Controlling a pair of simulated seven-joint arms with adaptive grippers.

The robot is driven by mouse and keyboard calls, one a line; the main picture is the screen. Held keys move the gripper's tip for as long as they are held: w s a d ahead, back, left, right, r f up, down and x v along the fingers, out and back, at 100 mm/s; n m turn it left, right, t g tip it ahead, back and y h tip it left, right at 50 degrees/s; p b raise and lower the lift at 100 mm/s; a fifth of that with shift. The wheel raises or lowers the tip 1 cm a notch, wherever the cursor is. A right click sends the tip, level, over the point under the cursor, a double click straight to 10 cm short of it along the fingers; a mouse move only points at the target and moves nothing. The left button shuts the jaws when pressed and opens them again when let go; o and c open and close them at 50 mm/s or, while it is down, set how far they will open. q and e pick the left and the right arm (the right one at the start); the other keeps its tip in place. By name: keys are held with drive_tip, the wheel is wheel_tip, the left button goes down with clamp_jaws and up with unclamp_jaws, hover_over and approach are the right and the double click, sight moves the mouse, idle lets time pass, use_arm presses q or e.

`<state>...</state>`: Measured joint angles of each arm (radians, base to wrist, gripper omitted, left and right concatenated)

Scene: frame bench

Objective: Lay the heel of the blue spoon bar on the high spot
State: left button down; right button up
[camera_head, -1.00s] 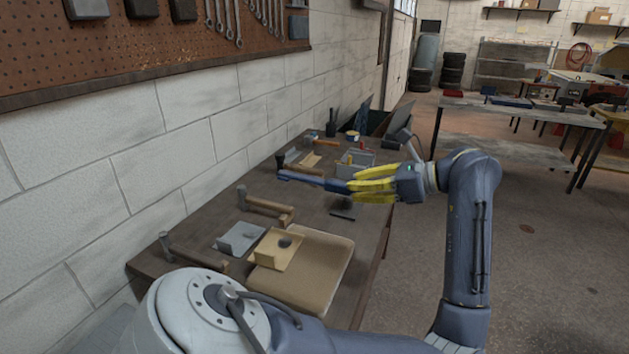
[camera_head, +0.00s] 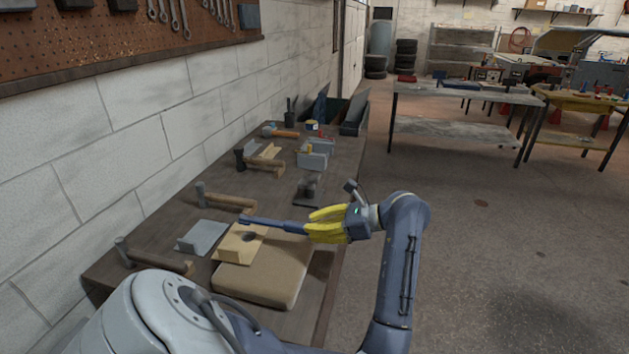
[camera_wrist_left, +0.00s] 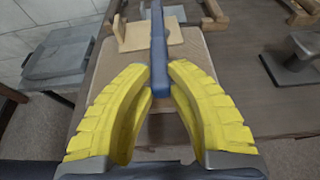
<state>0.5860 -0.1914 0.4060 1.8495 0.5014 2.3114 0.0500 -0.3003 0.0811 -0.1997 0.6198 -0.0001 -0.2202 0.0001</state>
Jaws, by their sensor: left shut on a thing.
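The blue spoon bar (camera_head: 285,226) is held in my left gripper (camera_head: 311,223), whose yellow fingers are closed around its near end. Its far end points left across the tan bent panel (camera_head: 229,248). A dark patch on that panel, which looks like the high spot (camera_head: 249,236), lies just below the bar in the head view. I cannot tell whether the bar touches the panel; it seems slightly above. In the left wrist view the bar (camera_wrist_left: 158,45) runs forward from between the fingers (camera_wrist_left: 160,78) over the tan panel (camera_wrist_left: 129,43); the dark patch is not clear there. My right gripper is not visible.
The panel rests on a tan pad (camera_head: 265,277) on the dark bench. A grey bent piece (camera_head: 202,236) lies to its left, with hammers (camera_head: 226,199) (camera_head: 157,261) around. A dark block on a base (camera_head: 308,188) and a grey tray (camera_head: 315,154) stand farther back.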

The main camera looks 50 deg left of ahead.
use_arm(q)
drive_tip(key=shift+f, duration=2.35)
drive_tip(key=c, duration=1.3)
unclamp_jaws()
drive_tip(key=shift+f, duration=0.1)
drive_tip(key=shift+v, duration=2.8)
